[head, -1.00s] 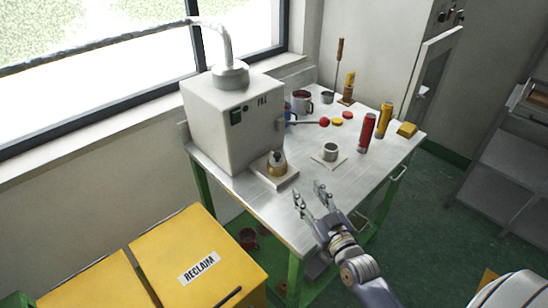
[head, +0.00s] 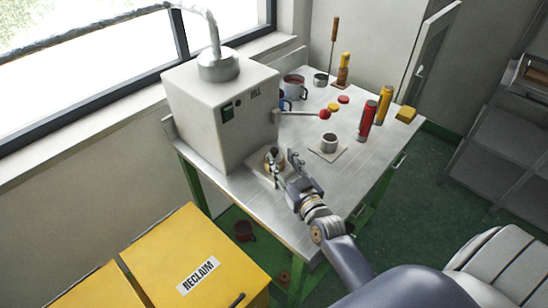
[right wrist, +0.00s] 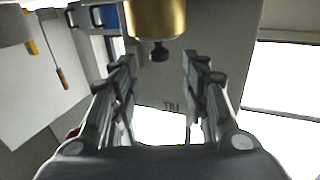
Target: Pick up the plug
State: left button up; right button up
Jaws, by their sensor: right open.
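The plug (right wrist: 159,51) shows in the right wrist view as a small dark knob on the end of a brass cylinder (right wrist: 165,16). In the head view the brass cylinder (head: 274,157) stands on a pale plate at the table's front left, partly hidden by my right gripper (head: 286,169). My right gripper is open and empty. In the right wrist view its fingertips (right wrist: 160,62) lie to either side of the plug in the picture, with gaps on both sides. How far the plug lies from the fingertips in depth is hard to tell. My left gripper is not in view.
The grey machine (head: 222,120) stands just left of the cylinder, with a red-knobbed lever (head: 325,114). A small metal cup (head: 329,143) stands on a plate to the right. Red (head: 367,120) and yellow (head: 384,105) canisters stand farther right. The table's front right is clear.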

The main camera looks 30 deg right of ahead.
aim_at(276, 153)
jog(key=shift+w+d+f+p, duration=0.1)
jog(key=shift+w+p, duration=0.25)
jog(key=shift+w, duration=1.25)
jog(key=shift+w+d+f+p, duration=0.1)
jog(key=shift+w+p, duration=0.25)
jog(key=shift+w, duration=1.25)
grip_shut()
